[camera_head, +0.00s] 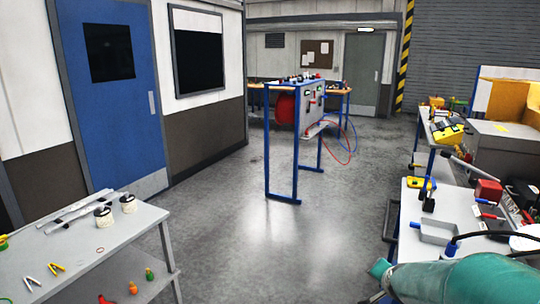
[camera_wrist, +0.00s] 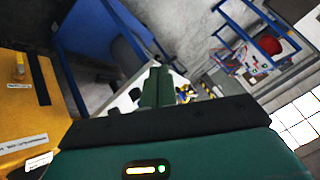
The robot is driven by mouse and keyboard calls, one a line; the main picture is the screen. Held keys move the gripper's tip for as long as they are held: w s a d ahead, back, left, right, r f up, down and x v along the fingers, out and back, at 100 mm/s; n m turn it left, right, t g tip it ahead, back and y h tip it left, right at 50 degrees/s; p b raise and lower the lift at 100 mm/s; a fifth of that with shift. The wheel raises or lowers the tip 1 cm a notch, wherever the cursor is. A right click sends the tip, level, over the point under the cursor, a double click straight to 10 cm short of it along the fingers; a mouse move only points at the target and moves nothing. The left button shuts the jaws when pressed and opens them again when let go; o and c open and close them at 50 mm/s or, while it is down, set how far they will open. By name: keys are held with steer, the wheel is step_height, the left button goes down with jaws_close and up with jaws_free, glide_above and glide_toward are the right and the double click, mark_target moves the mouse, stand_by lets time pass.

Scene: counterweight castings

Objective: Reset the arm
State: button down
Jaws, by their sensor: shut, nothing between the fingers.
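My gripper (camera_wrist: 157,78) shows in the wrist view, with its two dark green fingers together and nothing held between them. The wide black bar and teal housing of my wrist fill the lower part of that view. Beyond the fingertips is a pale surface with small blurred yellow and blue items, apart from the fingers. In the head view my teal arm (camera_head: 465,278) reaches in at the lower right, over the front of the right-hand workbench (camera_head: 405,255). The fingers cannot be made out in the head view.
A tray (camera_head: 437,232), a red box (camera_head: 488,190) and tools lie on the right-hand bench. A grey table (camera_head: 120,235) with jars stands at left. A blue-framed stand (camera_head: 310,110) with hoses is mid-floor. The grey floor (camera_head: 270,260) between is clear.

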steer(key=s+a+r+n+g+y, duration=0.1)
steer(key=s+a+r+n, duration=0.2)
steer(key=s, duration=0.4)
steer(key=s+a+r+n+g, duration=0.1)
steer(key=s+a+r+n, duration=0.2)
steer(key=s+a, duration=0.3)
steer(key=s+a+r+n+g+y, duration=0.1)
steer(key=s+a+r+n, duration=0.3)
steer(key=s, duration=0.6)
steer(key=shift+s+a+y, duration=0.2)
steer(key=shift+a+y, duration=0.1)
steer(key=shift+a, duration=0.45)
steer(key=shift+d, duration=0.2)
